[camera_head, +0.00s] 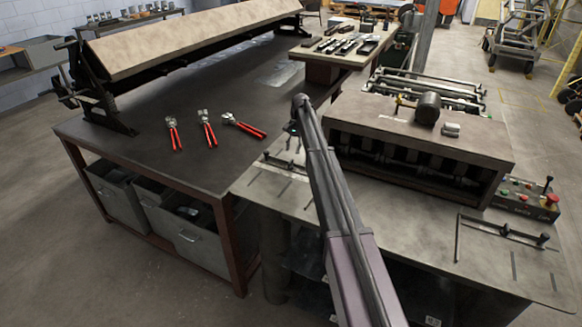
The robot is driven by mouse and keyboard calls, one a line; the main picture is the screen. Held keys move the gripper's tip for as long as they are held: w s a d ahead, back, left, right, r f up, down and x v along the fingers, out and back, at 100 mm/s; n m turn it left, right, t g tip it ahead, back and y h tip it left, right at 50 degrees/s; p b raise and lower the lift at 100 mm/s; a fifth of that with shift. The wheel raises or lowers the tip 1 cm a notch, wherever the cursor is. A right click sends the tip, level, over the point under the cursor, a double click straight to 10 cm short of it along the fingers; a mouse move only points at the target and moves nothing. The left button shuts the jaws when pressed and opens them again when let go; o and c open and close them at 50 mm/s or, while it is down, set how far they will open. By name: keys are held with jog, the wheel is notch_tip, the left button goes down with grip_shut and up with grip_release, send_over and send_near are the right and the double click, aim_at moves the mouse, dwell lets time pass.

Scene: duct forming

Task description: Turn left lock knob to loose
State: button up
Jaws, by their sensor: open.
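The left guide bar (283,163) lies on the metal machine table, left of my arm. A small dark knob (267,155) stands at its left end; it is too small to tell how far it is turned. My gripper (291,141) hangs from the arm's far end, just above and beside this bar. It is small in view and partly hidden by my arm; it is open, and I see nothing held. The arm also hides part of the bar's right side. I cannot tell whether the gripper touches a knob.
The forming machine housing (420,130) stands right of my arm. A similar right guide (505,231) and a control box with a red button (551,200) lie beyond it. Red-handled pliers (207,128) lie on the dark workbench (140,155) at left.

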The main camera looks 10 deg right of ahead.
aim_at(291, 161)
jog(key=shift+b+x, duration=2.5)
jog(key=shift+x, duration=0.55)
jog(key=shift+d, duration=0.1)
grip_shut()
